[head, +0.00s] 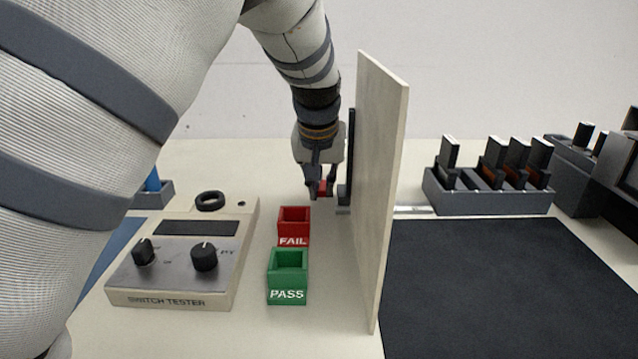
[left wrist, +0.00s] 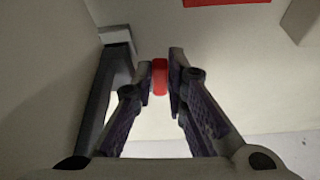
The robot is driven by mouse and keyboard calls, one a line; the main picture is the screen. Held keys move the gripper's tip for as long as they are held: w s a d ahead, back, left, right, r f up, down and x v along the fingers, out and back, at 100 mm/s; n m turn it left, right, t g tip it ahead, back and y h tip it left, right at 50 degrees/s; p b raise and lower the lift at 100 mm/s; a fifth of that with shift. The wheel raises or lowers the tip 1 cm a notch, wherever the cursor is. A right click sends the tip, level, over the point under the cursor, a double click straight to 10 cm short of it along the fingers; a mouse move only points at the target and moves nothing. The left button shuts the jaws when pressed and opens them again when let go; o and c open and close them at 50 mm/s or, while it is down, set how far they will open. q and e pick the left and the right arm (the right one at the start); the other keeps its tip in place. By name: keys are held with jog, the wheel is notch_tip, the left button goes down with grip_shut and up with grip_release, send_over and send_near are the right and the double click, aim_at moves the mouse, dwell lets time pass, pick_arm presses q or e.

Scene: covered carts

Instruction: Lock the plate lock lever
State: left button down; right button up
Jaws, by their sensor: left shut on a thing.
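The plate (head: 383,190) is a pale upright panel standing on edge at the middle of the table. A dark bracket (head: 350,150) stands along its left face; it also shows in the left wrist view (left wrist: 100,95). The lock lever shows as a small red piece (head: 321,187) low beside the bracket. My left gripper (head: 321,194) reaches down left of the plate. In the left wrist view its fingers are shut on the red lever (left wrist: 160,77), one on each side. The fingers partly hide the lever in the head view. My right gripper is not in view.
A red FAIL bin (head: 293,226) and a green PASS bin (head: 287,278) stand in front of the gripper. A switch tester (head: 183,260) is at left. Right of the plate lie a black mat (head: 500,270) and a grey rack (head: 487,195) of switches.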

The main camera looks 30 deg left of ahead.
pick_arm(q)
jog(key=c, duration=1.6)
grip_release()
